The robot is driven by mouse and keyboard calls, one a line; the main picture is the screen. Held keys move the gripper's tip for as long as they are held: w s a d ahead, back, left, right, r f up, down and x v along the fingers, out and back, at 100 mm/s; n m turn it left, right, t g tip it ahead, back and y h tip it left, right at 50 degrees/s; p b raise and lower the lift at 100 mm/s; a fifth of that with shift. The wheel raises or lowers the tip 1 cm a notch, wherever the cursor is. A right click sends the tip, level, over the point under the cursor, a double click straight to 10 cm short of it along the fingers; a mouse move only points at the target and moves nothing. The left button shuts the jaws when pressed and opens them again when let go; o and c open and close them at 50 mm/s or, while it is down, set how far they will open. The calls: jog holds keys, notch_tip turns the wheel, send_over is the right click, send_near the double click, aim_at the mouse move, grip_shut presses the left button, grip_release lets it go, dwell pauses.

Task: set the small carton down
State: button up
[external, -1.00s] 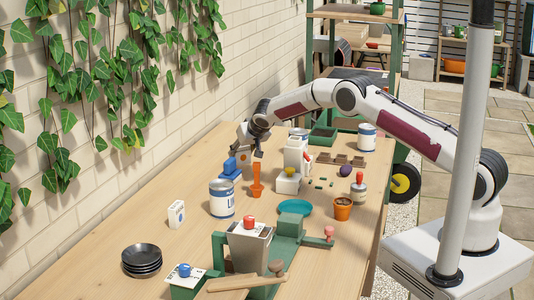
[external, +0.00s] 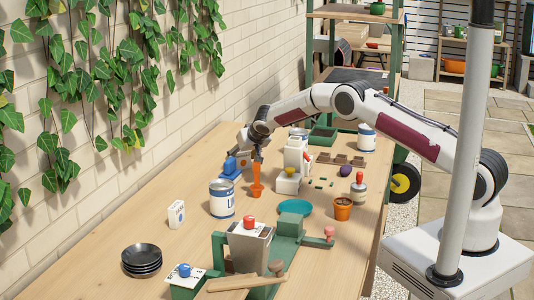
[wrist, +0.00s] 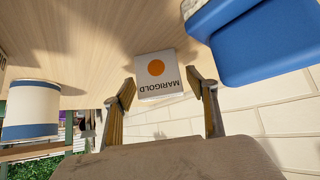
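The small white carton (wrist: 157,76), with an orange dot and the word MARIGOLD upside down, is between my fingertips in the wrist view. In the external view my gripper (external: 250,150) is low over the far left part of the table, near the wall, and largely hides the carton.
A blue object (external: 230,168) is close to my gripper, and also fills the upper right of the wrist view (wrist: 255,45). An orange tool (external: 257,180), a blue-banded can (external: 222,199) and a white block (external: 289,182) stand nearby. The brick wall (external: 190,100) is just left.

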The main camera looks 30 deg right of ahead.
jog(key=shift+s+r, duration=0.1)
jog(key=shift+r, duration=0.15)
jog(key=shift+s+r, duration=0.45)
jog(key=shift+r, duration=0.05)
jog(key=v, duration=1)
jog(key=shift+s, duration=0.15)
jog(key=shift+r, duration=0.15)
dwell(0.8)
